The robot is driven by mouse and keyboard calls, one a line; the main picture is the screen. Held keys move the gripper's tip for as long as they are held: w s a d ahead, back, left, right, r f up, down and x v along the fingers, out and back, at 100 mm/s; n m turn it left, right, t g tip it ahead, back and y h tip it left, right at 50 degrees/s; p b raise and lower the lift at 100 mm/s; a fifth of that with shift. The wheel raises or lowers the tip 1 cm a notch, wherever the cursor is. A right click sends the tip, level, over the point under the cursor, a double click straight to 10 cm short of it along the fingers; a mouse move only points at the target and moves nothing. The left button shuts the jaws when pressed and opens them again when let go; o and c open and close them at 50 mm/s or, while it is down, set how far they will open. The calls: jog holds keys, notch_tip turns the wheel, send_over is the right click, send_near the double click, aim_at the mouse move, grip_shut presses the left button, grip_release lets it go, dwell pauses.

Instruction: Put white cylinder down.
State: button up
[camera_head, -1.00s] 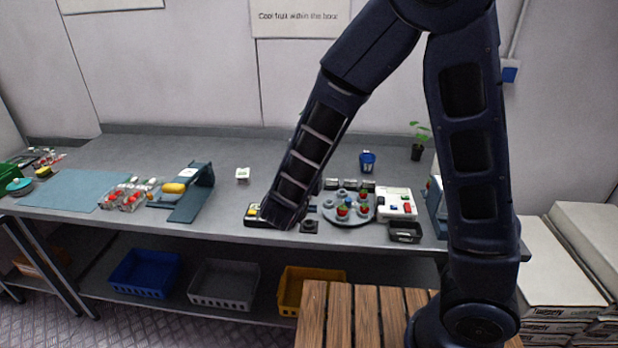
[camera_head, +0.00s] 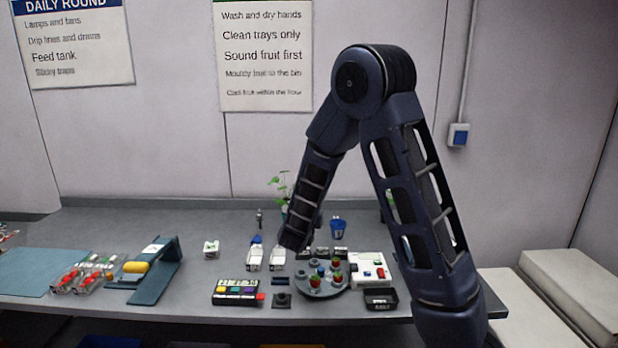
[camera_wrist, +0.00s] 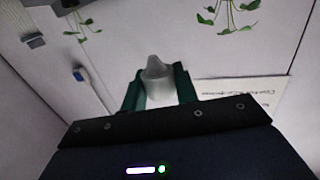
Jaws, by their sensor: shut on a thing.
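The white cylinder (camera_wrist: 157,88) shows pale grey in the wrist view, with a narrower tapered end. It is between the two dark green fingers of my gripper (camera_wrist: 159,90), which are shut on it. In the wrist view the wall fills the background, and no supporting surface shows under the cylinder. In the head view my forearm comes down over the workbench (camera_head: 225,225), near its middle. My gripper and the cylinder cannot be made out there.
Around my forearm stand a round grey tray (camera_head: 309,291) with berries, a white panel (camera_head: 362,259), a black tray (camera_head: 381,299) and a box with coloured blocks (camera_head: 236,292). Two small white items (camera_head: 254,260) are close by. The bench's rear left is clear.

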jog(key=w+d+f, duration=0.3)
jog(key=w+d, duration=0.2)
jog(key=d, duration=0.4)
jog(key=w+d+f, duration=0.4)
jog(key=w+d, duration=0.1)
jog(key=d, duration=0.4)
jog(key=w+d+f, duration=0.4)
jog(key=w+d, duration=0.1)
jog(key=d, duration=0.4)
jog(key=shift+d+m+h, duration=0.2)
jog(key=shift+m+h, duration=0.1)
jog(key=shift+h, duration=0.1)
